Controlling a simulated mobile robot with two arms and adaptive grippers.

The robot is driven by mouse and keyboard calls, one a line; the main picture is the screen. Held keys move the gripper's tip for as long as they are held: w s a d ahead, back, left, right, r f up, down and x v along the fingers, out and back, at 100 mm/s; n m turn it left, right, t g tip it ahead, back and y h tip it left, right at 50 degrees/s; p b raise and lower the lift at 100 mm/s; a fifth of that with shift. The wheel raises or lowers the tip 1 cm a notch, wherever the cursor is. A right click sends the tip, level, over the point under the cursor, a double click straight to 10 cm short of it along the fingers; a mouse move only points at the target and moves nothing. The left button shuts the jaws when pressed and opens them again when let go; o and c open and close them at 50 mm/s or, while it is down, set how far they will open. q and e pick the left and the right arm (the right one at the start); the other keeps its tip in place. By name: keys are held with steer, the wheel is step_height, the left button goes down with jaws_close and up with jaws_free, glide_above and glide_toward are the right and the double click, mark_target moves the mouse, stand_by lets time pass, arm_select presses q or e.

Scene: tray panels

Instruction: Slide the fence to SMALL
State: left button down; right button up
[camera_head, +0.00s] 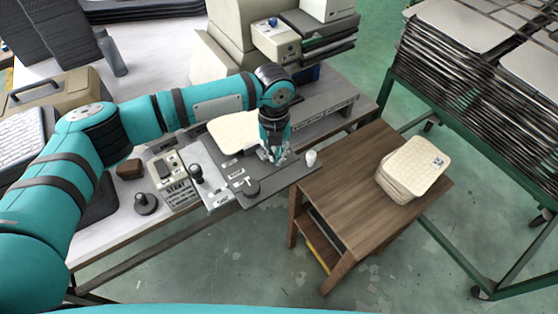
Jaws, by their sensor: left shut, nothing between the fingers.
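A dark flat panel (270,183) with small white labels lies at the front right of the workbench. The labels are too small to read, so I cannot tell which one says SMALL. I cannot tell whether the fingertips touch anything. I cannot clearly make out the fence; the gripper may hide part of it. A small white knob (311,158) stands just right of the gripper. My right gripper is out of view.
A black-knobbed lever (196,173) and a START box (176,186) stand left of the panel. A cream pad (232,130) lies behind it. A wooden side table (340,205) carries stacked cream pads (412,167). A green rack (440,110) stands at right.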

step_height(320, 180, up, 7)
steer(key=p, duration=0.6)
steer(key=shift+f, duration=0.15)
